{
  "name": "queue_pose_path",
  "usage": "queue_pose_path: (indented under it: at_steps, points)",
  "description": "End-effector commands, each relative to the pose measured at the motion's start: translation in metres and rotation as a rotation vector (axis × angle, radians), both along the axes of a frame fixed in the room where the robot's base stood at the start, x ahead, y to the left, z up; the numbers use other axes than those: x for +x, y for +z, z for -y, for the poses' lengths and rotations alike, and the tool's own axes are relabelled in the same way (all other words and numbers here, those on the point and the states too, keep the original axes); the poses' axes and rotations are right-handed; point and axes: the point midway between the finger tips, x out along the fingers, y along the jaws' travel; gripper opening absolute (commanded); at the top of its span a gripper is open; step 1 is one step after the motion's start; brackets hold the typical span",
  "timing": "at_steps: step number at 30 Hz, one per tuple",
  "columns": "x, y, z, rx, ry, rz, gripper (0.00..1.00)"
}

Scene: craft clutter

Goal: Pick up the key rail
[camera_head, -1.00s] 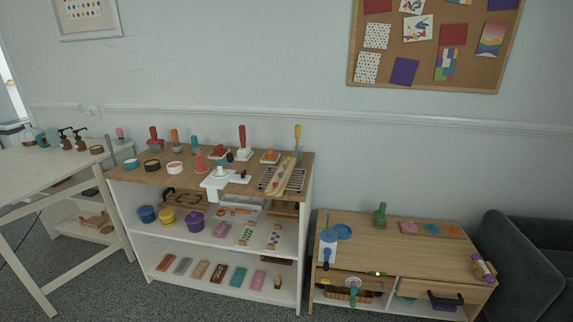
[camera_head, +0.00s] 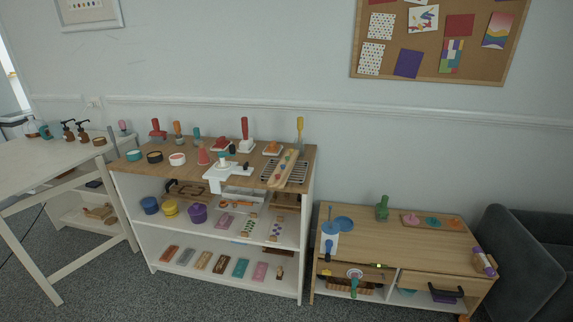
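A long light-wood strip with small coloured spots along it (camera_head: 282,167) lies at a slant across a dark wire rack on top of the white shelf unit. It is the thing that looks most like the key rail, but it is too small to be sure. It sits near the right end of the top, its near end at the front edge. My gripper is not in view.
The wooden top (camera_head: 140,173) of the shelf unit is crowded: red- and orange-handled tools, round tins, a white fixture (camera_head: 228,176) at its front edge. Lower shelves hold pots and coloured blocks. A low wooden cabinet (camera_head: 420,245) stands right, beside a dark sofa (camera_head: 530,250).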

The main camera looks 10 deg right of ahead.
Motion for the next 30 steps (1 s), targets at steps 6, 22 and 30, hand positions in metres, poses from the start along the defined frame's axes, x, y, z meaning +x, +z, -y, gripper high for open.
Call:
queue_pose_path:
  at_steps: [6,22,30]
  points:
    - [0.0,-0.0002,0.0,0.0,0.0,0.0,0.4]
    - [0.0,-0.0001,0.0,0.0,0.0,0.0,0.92]
    - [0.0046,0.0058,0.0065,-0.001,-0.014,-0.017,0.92]
